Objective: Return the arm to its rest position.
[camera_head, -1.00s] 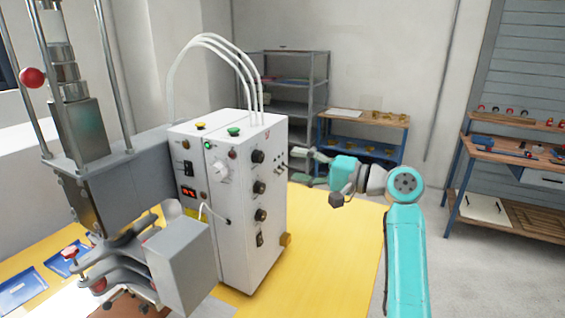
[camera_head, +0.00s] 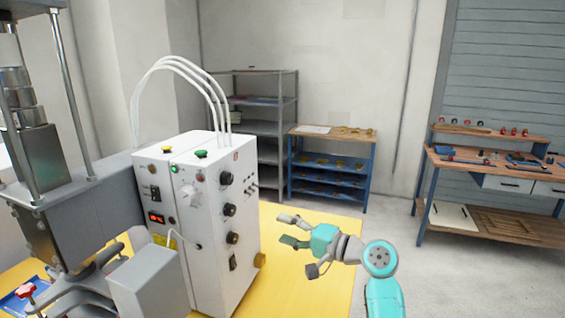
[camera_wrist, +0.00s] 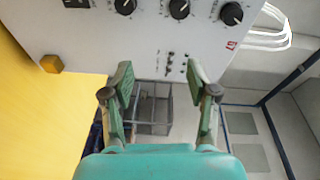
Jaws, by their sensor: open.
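My gripper (camera_head: 285,229) is at the lower middle of the head view, to the right of the white control box. It is open and I see nothing between its fingers. In the wrist view my gripper (camera_wrist: 160,85) shows two green finger pads spread wide apart. The white control box (camera_head: 202,235) stands on the yellow table (camera_head: 268,290). Its knob panel (camera_wrist: 180,35) fills the top of the wrist view, beyond the fingertips. In the head view the gripper is apart from the box.
A grey press (camera_head: 95,215) stands left of the box. White cables (camera_head: 165,65) arch above the box. A grey shelf rack (camera_head: 265,115), a blue-framed shelf (camera_head: 330,165) and a workbench (camera_head: 490,170) stand at the back. Open floor (camera_head: 400,270) lies to the right.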

